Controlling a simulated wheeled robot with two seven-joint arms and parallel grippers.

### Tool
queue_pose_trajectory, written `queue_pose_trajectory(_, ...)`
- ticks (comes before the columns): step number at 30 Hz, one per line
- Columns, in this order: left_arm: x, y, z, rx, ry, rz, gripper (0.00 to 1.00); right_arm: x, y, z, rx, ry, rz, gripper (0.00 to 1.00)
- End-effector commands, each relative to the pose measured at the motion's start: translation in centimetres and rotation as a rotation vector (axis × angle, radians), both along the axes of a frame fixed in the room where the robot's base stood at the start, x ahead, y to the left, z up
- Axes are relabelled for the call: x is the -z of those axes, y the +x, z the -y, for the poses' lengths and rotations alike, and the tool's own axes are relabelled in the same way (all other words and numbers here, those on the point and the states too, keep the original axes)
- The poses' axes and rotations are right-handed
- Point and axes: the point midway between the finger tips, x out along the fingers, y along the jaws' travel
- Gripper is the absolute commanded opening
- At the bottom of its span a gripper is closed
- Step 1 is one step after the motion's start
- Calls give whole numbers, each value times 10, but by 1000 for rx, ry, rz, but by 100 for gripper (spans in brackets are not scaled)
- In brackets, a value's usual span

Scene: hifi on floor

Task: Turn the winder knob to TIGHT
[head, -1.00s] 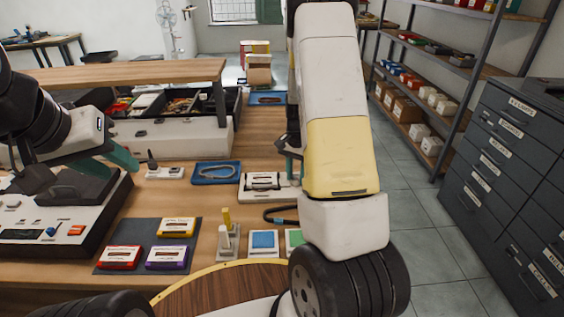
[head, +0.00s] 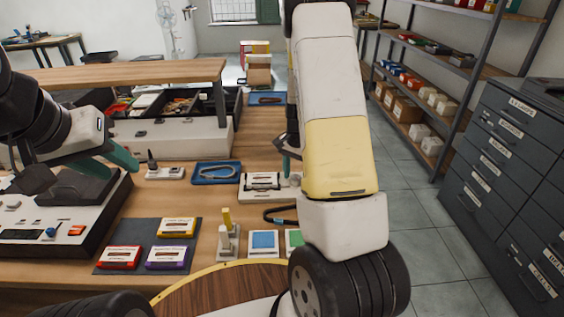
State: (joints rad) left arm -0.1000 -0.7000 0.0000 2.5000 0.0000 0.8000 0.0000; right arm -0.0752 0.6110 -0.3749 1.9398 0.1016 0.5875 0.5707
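A cream winder (head: 260,187) with dark parts in its top sits on the wooden bench, left of my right forearm. A small pale round part, perhaps its knob (head: 295,179), shows at its right end, partly hidden by my arm; no TIGHT label can be read. My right gripper (head: 287,165) is just above and behind that right end, mostly hidden by my forearm. A teal finger shows there, and I cannot tell whether it touches the knob. My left gripper (head: 122,158) is over the back right of the grey-and-white deck at left, seen from the side; its opening is unclear.
A dark mat (head: 139,232) holds red, yellow and purple cassettes. A blue tray (head: 217,173) with a loop inside lies left of the winder. A raised wooden shelf (head: 130,73) crosses behind.

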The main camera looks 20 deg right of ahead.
Motion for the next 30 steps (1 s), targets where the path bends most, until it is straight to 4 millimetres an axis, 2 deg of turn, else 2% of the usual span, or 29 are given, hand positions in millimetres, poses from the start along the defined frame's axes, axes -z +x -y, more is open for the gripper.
queue_pose_trajectory(5,0,0,0,0,0,0,36,-1,0,0,0,0,0,54)
queue_pose_trajectory(8,0,0,0,0,0,0,36,-8,0,0,-1,0,0,54)
queue_pose_trajectory(15,0,0,0,0,0,0,36,-49,1,0,-1,0,4,54)
queue_pose_trajectory(21,0,0,0,0,0,0,36,-73,0,0,-1,0,2,54)
queue_pose_trajectory(30,0,0,0,0,0,0,36,-78,0,0,0,0,-1,54)
